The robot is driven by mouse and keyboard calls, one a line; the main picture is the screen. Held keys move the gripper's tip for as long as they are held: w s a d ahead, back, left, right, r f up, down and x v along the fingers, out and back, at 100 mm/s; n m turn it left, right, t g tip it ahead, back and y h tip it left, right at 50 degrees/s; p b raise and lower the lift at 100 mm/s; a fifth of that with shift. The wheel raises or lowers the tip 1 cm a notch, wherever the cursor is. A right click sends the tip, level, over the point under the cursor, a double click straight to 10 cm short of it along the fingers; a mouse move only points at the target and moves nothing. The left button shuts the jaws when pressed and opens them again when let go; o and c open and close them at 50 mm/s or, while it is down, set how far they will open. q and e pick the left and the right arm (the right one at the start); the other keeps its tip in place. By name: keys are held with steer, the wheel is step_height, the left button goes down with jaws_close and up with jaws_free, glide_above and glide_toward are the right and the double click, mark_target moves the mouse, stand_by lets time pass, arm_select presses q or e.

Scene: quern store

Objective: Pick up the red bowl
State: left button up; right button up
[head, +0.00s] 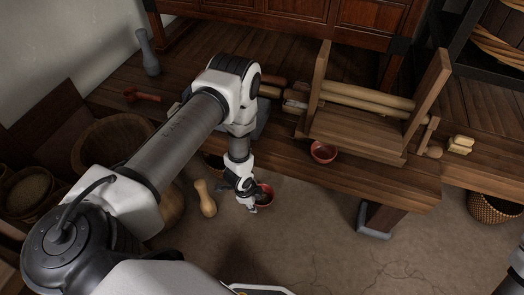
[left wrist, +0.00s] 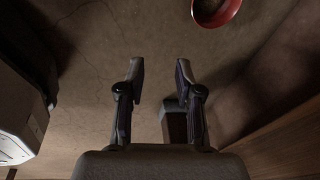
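One red bowl (head: 265,196) shows beside my left gripper (head: 252,208) in the head view, partly hidden behind it, and appears to be down at the floor. A second red bowl (head: 323,152) sits on the wooden bench (head: 385,182) near its front edge. In the left wrist view, a red bowl (left wrist: 230,14) is cut off by the top edge, beyond and right of the fingertips. My left gripper is open there, with nothing between its two fingers (left wrist: 160,70). My right gripper does not show.
A wooden frame with rollers (head: 360,128) stands on the bench. A tan gourd-shaped object (head: 205,198) is on the floor left of the gripper. A large wooden bowl (head: 110,140) stands at the left. Floor in front of the bench is mostly clear.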

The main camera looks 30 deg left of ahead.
arm_select(q)
steer(key=w+a+f+m+b, duration=0.2)
steer(key=w+f+b, duration=0.1)
steer(key=f+b, duration=0.2)
steer(key=w+a+f+m+b, duration=0.2)
steer(key=f+b, duration=0.3)
steer(key=f, duration=0.4)
steer(key=w+a+f+m+b, duration=0.2)
steer(key=f+b, duration=0.3)
steer(key=f, duration=0.3)
steer(key=shift+w+a+t+y, duration=0.25)
steer(key=shift+w+t+y, duration=0.15)
steer(key=shift+w, duration=0.4)
steer(key=shift+r, duration=0.25)
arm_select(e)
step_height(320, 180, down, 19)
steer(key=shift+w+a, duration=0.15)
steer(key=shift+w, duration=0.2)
arm_select(q)
jaws_close()
